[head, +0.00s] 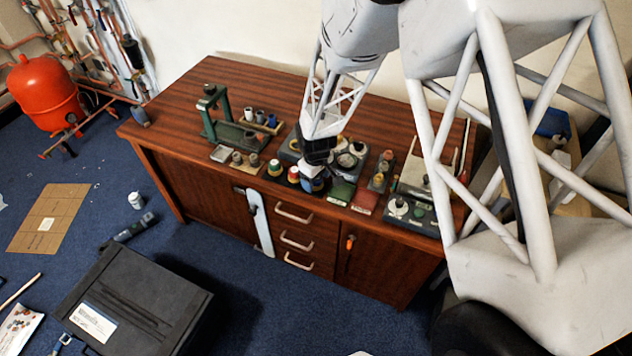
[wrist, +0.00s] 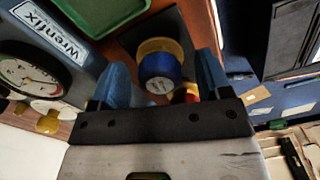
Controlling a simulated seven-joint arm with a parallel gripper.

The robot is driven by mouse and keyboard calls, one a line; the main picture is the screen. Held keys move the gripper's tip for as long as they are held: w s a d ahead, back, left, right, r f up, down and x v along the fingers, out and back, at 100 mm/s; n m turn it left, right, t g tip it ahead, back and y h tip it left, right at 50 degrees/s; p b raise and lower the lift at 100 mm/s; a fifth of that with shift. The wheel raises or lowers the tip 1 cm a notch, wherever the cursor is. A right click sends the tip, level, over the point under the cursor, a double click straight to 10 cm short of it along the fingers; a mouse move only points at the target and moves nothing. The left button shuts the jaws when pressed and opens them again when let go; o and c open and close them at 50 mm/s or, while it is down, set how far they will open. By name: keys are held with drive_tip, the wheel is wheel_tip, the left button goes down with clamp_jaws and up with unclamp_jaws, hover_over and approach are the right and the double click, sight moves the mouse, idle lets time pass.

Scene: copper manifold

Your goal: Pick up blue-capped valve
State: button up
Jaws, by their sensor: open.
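The blue-capped valve (wrist: 160,68) shows in the wrist view as a blue cylinder with a yellow-tan band, between my gripper's two blue fingers. My gripper (wrist: 162,72) is open, with a finger on each side of the valve and a visible gap. I cannot tell how deep the fingers reach around it. In the head view my gripper (head: 316,174) is over the front edge of the wooden cabinet (head: 180,111), and a blue part at its tip is mostly hidden by it.
A red-and-yellow piece (wrist: 186,92) lies close beside the right finger. On the cabinet, a green press stand (head: 208,115) is left of my arm. The cabinet's left top is clear.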

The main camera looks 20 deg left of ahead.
idle(0.5)
drive_tip(key=c, duration=1.1)
